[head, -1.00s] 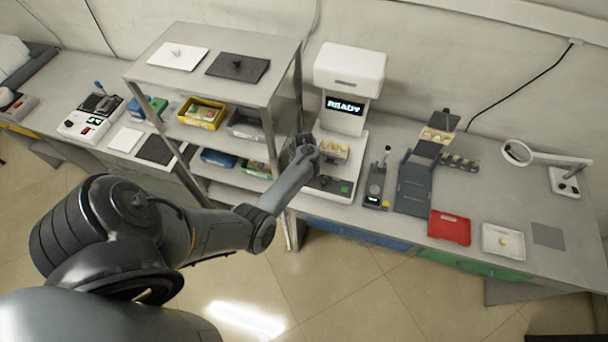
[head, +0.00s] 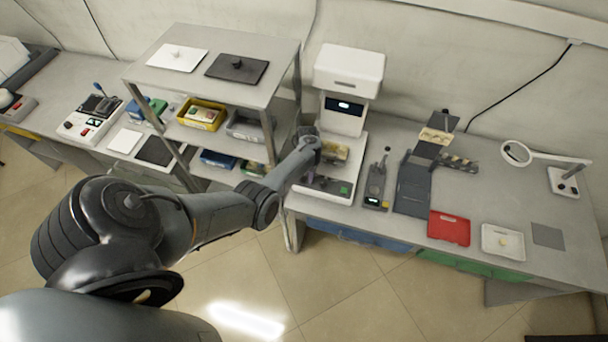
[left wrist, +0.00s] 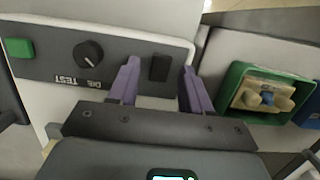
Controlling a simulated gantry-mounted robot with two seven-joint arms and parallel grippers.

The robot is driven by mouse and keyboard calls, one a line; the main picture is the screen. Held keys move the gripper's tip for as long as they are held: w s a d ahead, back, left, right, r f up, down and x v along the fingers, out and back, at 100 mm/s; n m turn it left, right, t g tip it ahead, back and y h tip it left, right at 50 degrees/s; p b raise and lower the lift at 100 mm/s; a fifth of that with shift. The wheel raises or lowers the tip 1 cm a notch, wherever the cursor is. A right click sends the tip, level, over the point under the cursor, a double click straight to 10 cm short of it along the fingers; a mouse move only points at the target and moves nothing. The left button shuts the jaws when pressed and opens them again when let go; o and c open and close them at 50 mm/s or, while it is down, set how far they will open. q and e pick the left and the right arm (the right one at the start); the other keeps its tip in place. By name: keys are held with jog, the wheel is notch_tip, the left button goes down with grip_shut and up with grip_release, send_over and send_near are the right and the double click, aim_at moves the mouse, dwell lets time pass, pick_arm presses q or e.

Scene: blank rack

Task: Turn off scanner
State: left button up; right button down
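The scanner (head: 348,70) is a white machine with a boxy head and a small dark display (head: 343,105) showing a small pale mark. Its dark control panel (head: 325,186) is at the base front, with a green button (head: 344,189). In the left wrist view the panel is upside down, with a green button (left wrist: 19,48), a round knob (left wrist: 88,55) and a black switch (left wrist: 159,67). My left gripper (head: 305,158) is over the scanner's base. Its purple fingers (left wrist: 158,74) are apart, one either side of the black switch; contact cannot be told. My right gripper is out of view.
A metal shelf rack (head: 215,60) with bins stands close left of the scanner. A small grey device (head: 375,185) and a dark stand (head: 412,190) are close on its right. A red tray (head: 449,228) and a white tray (head: 503,242) lie farther right.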

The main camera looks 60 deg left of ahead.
pick_arm(q)
jog(key=shift+w+r, duration=0.1)
jog(key=shift+r, duration=0.4)
notch_tip(320, 180, up, 10)
jog(key=w+a+p, duration=0.1)
jog(key=p, duration=0.1)
jog(key=shift+w+a+f, duration=0.15)
jog(key=shift+f, duration=0.05)
dwell(0.3)
